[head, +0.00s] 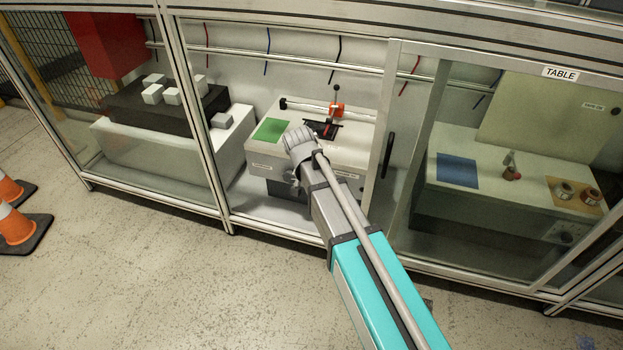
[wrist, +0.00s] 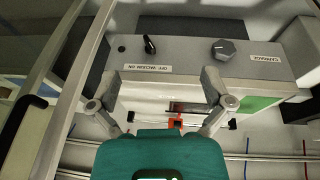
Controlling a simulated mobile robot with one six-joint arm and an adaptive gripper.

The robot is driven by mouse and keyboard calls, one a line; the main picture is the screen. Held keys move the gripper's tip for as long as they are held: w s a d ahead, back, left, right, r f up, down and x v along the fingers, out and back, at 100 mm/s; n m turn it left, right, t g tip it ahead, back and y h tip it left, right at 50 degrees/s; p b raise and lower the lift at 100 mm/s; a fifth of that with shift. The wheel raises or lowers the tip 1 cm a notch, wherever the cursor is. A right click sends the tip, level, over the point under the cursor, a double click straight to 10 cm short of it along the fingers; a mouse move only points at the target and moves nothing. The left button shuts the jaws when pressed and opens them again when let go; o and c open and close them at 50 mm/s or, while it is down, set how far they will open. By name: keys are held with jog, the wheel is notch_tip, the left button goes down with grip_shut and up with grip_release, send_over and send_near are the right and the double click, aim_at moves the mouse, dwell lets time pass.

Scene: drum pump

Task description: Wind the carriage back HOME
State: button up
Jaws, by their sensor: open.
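In the wrist view a grey round knob (wrist: 222,50) sits on the front panel beside a label that seems to read CARRIAGE. The orange carriage (head: 337,109) is on the rail (head: 308,105) behind the white bench, towards its right part, with a dark lever standing up from it. It shows partly in the wrist view (wrist: 175,122), cut off by my gripper body. My gripper (wrist: 160,74) is open and empty, its fingers spread in front of the panel, apart from the knob. In the head view my arm end (head: 298,142) covers part of the bench front.
A black switch (wrist: 150,44) labelled OFF VACUUM ON is on the same panel. A green pad (head: 270,130) lies left on the bench top. Aluminium frame posts (head: 192,120) stand either side of the bay. Right is a bench with a blue pad (head: 456,170).

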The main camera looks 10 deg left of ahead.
jog(key=shift+d, duration=0.1)
jog(key=s+d+g, duration=0.1)
jog(key=s+d, duration=0.3)
jog(key=d, duration=0.6)
jog(key=s+d+g+y, duration=0.1)
jog(key=s+d, duration=0.3)
jog(key=d, duration=0.6)
jog(key=s+d+n+g, duration=0.1)
jog(key=s+d, duration=0.3)
jog(key=d, duration=0.6)
jog(key=shift+s+d+f, duration=0.2)
jog(key=shift+d+f, duration=0.2)
